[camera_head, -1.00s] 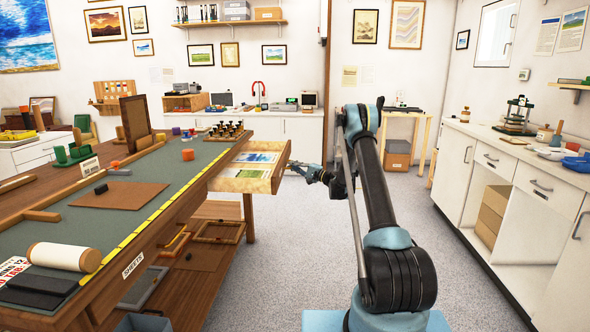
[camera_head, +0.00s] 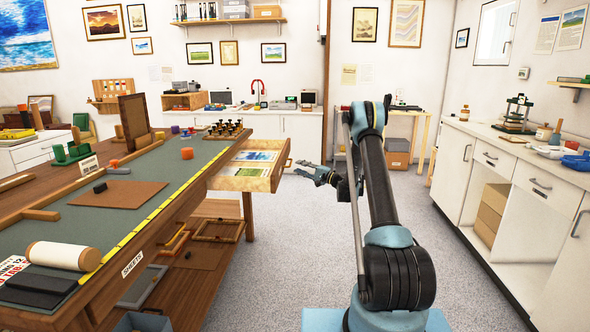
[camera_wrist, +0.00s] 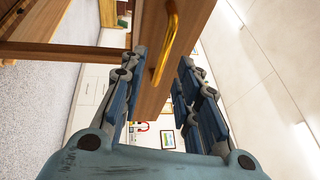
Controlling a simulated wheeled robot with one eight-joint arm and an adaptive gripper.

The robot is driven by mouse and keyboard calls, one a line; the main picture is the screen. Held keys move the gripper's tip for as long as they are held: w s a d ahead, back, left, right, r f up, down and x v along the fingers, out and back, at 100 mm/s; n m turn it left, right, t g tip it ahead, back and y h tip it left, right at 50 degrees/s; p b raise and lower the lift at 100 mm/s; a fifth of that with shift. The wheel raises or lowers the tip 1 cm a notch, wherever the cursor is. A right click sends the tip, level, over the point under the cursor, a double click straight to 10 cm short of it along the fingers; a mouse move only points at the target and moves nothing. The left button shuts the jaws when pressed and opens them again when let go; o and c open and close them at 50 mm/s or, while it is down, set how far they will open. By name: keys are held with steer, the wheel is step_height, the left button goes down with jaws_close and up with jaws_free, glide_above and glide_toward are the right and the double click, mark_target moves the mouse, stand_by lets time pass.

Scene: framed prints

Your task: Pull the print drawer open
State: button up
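The wooden print drawer (camera_head: 240,183) stands out from the right side of the long table in the head view, with colourful prints (camera_head: 255,157) visible inside. Its wooden front (camera_wrist: 150,60) with a brass bar handle (camera_wrist: 167,40) shows in the wrist view. My gripper (camera_wrist: 162,68) is open, its two blue-grey fingers apart on either side of the handle with clear gaps. In the head view my gripper (camera_head: 302,170) is just right of the drawer front. The handle is not discernible there.
The long table (camera_head: 150,165) carries several items, including a paper roll (camera_head: 62,256) and a brown board (camera_head: 120,194). Frames lie on its lower shelf (camera_head: 200,262). White cabinets (camera_head: 495,195) line the right wall. The grey floor between is clear.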

steer(key=v, duration=0.7)
steer(key=shift+s, duration=0.1)
